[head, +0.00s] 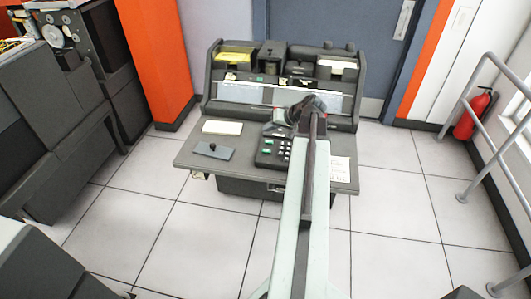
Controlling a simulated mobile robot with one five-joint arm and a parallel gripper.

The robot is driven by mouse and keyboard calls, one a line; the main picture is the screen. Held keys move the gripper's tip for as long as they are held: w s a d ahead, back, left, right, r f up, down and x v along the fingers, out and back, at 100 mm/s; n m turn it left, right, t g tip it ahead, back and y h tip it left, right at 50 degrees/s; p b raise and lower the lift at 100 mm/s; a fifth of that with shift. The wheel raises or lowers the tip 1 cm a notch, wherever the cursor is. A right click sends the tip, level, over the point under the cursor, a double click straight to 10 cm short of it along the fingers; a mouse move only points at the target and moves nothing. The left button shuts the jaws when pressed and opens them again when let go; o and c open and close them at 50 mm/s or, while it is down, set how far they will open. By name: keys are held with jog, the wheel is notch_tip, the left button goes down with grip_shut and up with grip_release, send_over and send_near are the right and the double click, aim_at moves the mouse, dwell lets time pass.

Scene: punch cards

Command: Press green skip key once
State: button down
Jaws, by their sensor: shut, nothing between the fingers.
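The keypunch machine (226,118) stands in the middle of the head view, with a desk-like front. A dark keypad (259,160) sits on its desk, with white keys (283,153) and two green keys. One green key (268,141) is at the back and the other (266,151) is just in front of it. Labels are too small to read, so I cannot tell which is the skip key. My gripper (270,130) is shut and empty, just behind and above the green keys. Contact with the keypad is not visible. My arm covers the keypad's right side.
A grey plate with a black knob (213,151) and a pale card stack (222,127) lie left of the keypad. A printed sheet (341,168) lies at the desk's right. Dark cabinets (50,130) stand left. A railing (480,120) and fire extinguisher (473,115) are right. Tiled floor (400,230) is clear.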

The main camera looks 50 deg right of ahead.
aim_at(268, 151)
notch_tip(268, 151, down, 9)
jog(key=b, duration=0.9)
jog(key=shift+r, duration=0.1)
dwell(1.5)
jog(key=shift+w+f+b, duration=0.1)
jog(key=shift+f+b, duration=0.2)
jog(key=shift+f, duration=0.1)
jog(key=shift+f+b, duration=0.45)
dwell(0.6)
jog(key=shift+r, duration=0.15)
jog(key=shift+r+p, duration=0.75)
jog(key=shift+p, duration=0.15)
